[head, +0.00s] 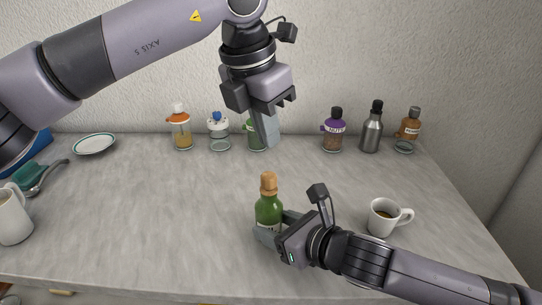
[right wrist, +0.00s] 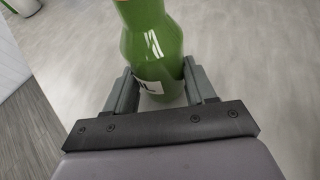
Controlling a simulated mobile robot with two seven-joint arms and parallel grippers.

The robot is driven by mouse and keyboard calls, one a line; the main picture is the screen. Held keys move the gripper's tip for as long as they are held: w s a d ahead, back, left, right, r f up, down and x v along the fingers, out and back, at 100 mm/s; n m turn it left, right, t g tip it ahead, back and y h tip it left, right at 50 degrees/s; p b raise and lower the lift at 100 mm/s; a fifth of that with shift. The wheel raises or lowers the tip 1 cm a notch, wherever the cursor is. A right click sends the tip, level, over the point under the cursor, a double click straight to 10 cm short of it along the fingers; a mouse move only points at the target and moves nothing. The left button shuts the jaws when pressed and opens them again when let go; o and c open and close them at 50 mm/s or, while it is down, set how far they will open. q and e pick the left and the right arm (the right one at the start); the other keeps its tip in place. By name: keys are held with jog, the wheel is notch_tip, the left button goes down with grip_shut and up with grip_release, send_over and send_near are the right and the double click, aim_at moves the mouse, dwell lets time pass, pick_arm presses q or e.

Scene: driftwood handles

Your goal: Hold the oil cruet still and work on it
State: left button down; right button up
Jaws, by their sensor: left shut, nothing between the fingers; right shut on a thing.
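The oil cruet (head: 268,209) is a green bottle with a tan stopper and a white label. It stands upright on the grey table near the front middle. My right gripper (head: 268,232) is shut on its lower body from the right. In the right wrist view the green cruet (right wrist: 152,50) sits between both fingers, its label partly showing and its top cut off by the frame. My left gripper (head: 270,140) is shut and empty, pointing down, higher and farther back than the cruet, in front of another green bottle (head: 254,135) that it partly hides.
Along the back stand an orange-labelled jar (head: 181,130), a blue-topped glass jar (head: 219,131), a purple-labelled jar (head: 333,131), a steel bottle (head: 371,128) and a brown jar (head: 408,131). A cup (head: 384,218) stands right of the cruet. A plate (head: 95,144) and a white mug (head: 12,217) are left.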

dwell(0.3)
jog(key=o, duration=1.3)
jog(key=shift+s+d, duration=0.1)
jog(key=v, duration=1.1)
jog(key=shift+s+d+r, duration=0.2)
jog(key=shift+d, duration=0.05)
jog(key=shift+s, duration=0.1)
pick_arm(q)
jog(key=shift+s, duration=0.2)
pick_arm(e)
jog(key=shift+s, duration=0.1)
